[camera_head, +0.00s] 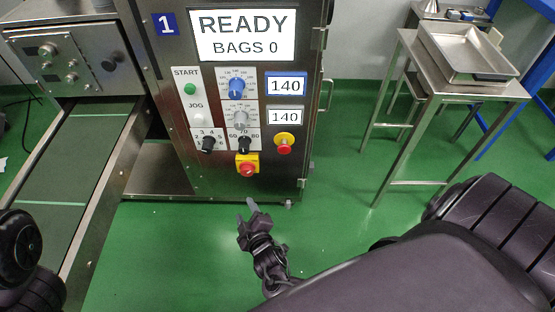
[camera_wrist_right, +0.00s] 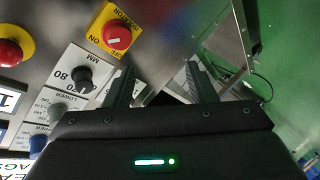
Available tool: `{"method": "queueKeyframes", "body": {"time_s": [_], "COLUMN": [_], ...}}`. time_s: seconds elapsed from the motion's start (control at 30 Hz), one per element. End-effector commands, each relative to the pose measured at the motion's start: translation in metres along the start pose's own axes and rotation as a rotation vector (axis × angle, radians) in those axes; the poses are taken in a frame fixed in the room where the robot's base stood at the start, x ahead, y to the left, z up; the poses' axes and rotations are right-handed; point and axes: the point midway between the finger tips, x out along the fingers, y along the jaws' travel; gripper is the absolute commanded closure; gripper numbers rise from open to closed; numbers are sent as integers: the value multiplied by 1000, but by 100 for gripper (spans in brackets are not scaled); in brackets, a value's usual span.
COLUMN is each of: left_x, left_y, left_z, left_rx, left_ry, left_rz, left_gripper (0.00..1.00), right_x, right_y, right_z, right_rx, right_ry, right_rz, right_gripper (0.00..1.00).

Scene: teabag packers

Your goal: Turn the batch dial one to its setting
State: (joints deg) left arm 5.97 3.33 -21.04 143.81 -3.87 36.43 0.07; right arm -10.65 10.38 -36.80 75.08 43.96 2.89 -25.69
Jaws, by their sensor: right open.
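Machine 1's control panel (camera_head: 170,117) stands ahead, below a screen reading READY, BAGS 0. No label saying batch is readable, so I cannot be sure which knob is the batch dial. One black knob (camera_head: 208,143) has a scale around 3 to 6. The other black knob (camera_head: 244,143) is marked 60, 70, 80; it also shows upside down in the right wrist view (camera_wrist_right: 86,80), labelled MM. My right gripper (camera_head: 247,209) is open and empty, low in front of the panel and apart from the knobs. My left gripper is out of view.
Above are a blue knob (camera_head: 236,88), a grey knob (camera_head: 240,119) and two displays reading 140. A red emergency stop (camera_head: 284,143) and a red-and-yellow isolator (camera_head: 247,167) are near the black knobs. A conveyor (camera_head: 75,160) lies left; a steel table (camera_head: 420,65) stands right. Green floor is open between.

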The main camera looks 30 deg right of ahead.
Motion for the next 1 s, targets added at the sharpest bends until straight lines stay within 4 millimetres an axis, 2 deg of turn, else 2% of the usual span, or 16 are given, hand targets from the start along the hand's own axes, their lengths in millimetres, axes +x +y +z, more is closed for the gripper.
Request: {"method": "queueKeyframes", "body": {"time_s": [0.03,0.4,0.7,1.0], "left_x": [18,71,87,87], "left_y": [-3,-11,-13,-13], "left_z": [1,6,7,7], "left_rx": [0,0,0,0], "left_ry": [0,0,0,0], "left_rz": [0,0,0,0], "left_gripper": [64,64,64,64], "right_x": [-5,-35,-53,-54], "right_y": [4,-10,-18,-20], "right_z": [3,61,86,89], "right_rx": [4,59,89,92], "right_ry": [-26,-210,-289,-295], "right_rz": [-26,-207,-273,-279], "right_gripper": [49,49,49,49]}}
